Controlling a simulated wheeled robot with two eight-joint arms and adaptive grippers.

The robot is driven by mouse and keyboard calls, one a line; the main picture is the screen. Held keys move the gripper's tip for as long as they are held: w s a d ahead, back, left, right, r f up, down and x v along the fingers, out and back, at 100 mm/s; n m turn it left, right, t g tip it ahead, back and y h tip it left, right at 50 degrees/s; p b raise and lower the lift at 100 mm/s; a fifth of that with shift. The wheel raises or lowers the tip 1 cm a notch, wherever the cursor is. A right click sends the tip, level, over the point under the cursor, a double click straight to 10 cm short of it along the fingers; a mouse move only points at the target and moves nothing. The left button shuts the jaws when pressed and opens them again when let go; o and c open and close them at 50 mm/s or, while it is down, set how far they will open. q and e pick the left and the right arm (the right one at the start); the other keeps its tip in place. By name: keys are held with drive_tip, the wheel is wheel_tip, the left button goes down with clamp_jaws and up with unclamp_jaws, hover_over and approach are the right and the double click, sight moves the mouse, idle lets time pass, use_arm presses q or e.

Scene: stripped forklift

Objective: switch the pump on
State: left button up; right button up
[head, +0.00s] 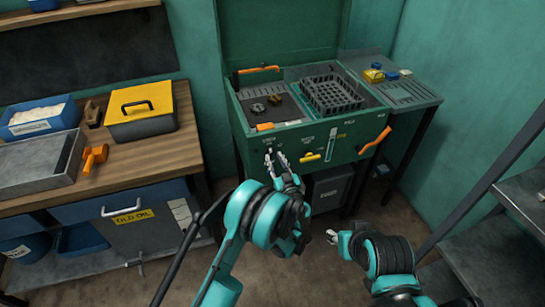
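The green parts washer (345,160) stands against the back wall with its lid raised. Its front panel carries small white lettering, a yellow handle (310,157), an upright gauge-like strip (330,145) and an orange lever (375,141). My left gripper (274,155) is in front of the panel's left part, just below the lettering, with its fingers apart and nothing visible between them. I cannot tell whether it touches the panel. No pump switch can be made out; the gripper covers part of that area. My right gripper (332,237) is low, over the floor, away from the washer; its fingers are too small to read.
The washer basin holds a black basket (332,93) and dark round parts (266,103). A side shelf (402,92) carries small yellow and blue items. At left, a wooden bench (150,157) holds a yellow-lidded toolbox (140,110) and an orange tool (94,158). Metal shelving (500,225) stands at right.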

sight(271, 151)
use_arm(q)
drive_tip(key=shift+b+x, duration=0.3)
drive_tip(key=shift+x, duration=1.35)
clamp_jaws()
